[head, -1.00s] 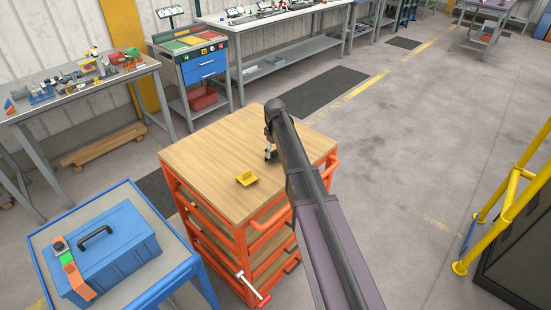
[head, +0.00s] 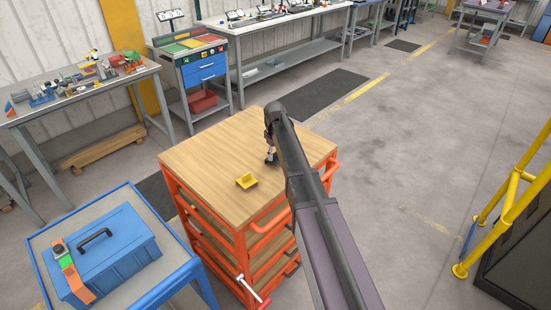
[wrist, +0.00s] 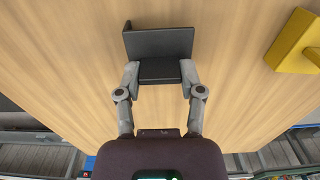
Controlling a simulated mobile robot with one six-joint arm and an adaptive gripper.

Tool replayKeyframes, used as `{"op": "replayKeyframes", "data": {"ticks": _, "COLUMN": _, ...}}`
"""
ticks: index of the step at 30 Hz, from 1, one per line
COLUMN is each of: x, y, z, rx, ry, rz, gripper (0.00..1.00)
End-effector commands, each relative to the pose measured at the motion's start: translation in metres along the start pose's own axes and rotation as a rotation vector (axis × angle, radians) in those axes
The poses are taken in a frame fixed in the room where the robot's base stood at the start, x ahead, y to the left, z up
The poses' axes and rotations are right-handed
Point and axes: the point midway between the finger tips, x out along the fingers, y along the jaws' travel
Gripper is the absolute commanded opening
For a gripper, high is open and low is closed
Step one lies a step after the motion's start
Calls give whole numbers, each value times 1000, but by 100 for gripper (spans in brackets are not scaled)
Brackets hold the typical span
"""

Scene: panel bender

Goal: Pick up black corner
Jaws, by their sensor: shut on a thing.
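The black corner (wrist: 160,42) is a dark angled bracket in the upper middle of the wrist view, over the wooden top of the orange cart (head: 215,150). My gripper (wrist: 160,74) has its two grey fingers on either side of the bracket's near part and is shut on it. In the head view my gripper (head: 271,158) points down at the cart top, and my arm hides much of it. I cannot tell whether the bracket touches the wood.
A yellow corner (head: 246,181) lies on the cart top, and it also shows at the right of the wrist view (wrist: 298,42). A blue toolbox (head: 112,262) stands on a blue cart at the lower left. The cart top's left part is clear.

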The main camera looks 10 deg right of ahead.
Motion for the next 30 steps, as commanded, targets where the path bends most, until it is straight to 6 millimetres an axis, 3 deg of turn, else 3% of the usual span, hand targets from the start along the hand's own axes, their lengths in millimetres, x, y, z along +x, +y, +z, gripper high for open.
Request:
{"op": "replayKeyframes", "data": {"ticks": 14, "x": -9, "y": 0, "z": 0, "rx": 0, "ry": 0, "rz": 1, "gripper": 18}}
{"op": "replayKeyframes", "data": {"ticks": 26, "x": -40, "y": 0, "z": 0, "rx": -1, "ry": 0, "rz": 0, "gripper": 18}}
{"op": "replayKeyframes", "data": {"ticks": 30, "x": -39, "y": -18, "z": 29, "rx": 0, "ry": 0, "rz": 0, "gripper": 18}}
